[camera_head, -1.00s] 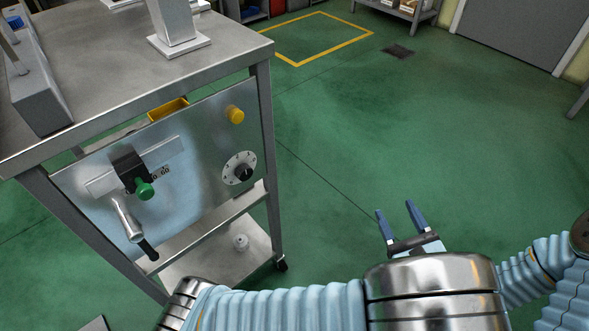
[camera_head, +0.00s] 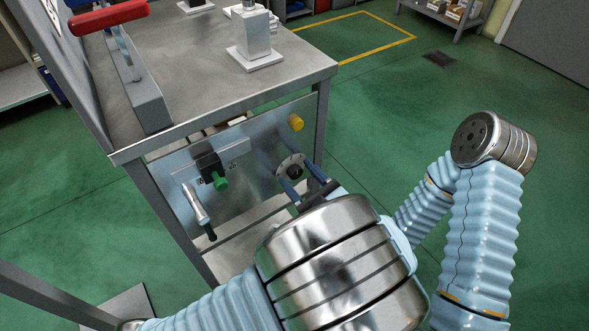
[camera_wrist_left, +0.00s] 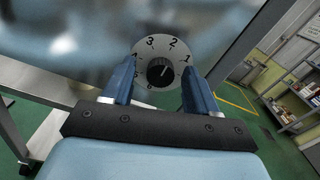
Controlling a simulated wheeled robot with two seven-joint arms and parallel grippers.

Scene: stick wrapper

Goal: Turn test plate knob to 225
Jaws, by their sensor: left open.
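The test plate (camera_head: 250,180) is a shiny metal panel on the cart's front. Its black knob (camera_head: 295,171) sits at the centre of a pale round numbered dial (camera_wrist_left: 172,47), low on the plate's right side. In the left wrist view the knob (camera_wrist_left: 160,72) has a white mark pointing up and right, roughly between 1 and 2. My left gripper (camera_head: 303,181) is open in front of the dial. Its blue fingers flank the knob in the wrist view (camera_wrist_left: 160,80), with visible gaps on both sides; I cannot tell its depth. My right gripper is not in view.
The plate also carries a yellow button (camera_head: 295,122), a green knob (camera_head: 220,183) and a lever handle (camera_head: 197,207). A metal tabletop (camera_head: 200,80) overhangs it, with a red-handled device (camera_head: 108,17) on top.

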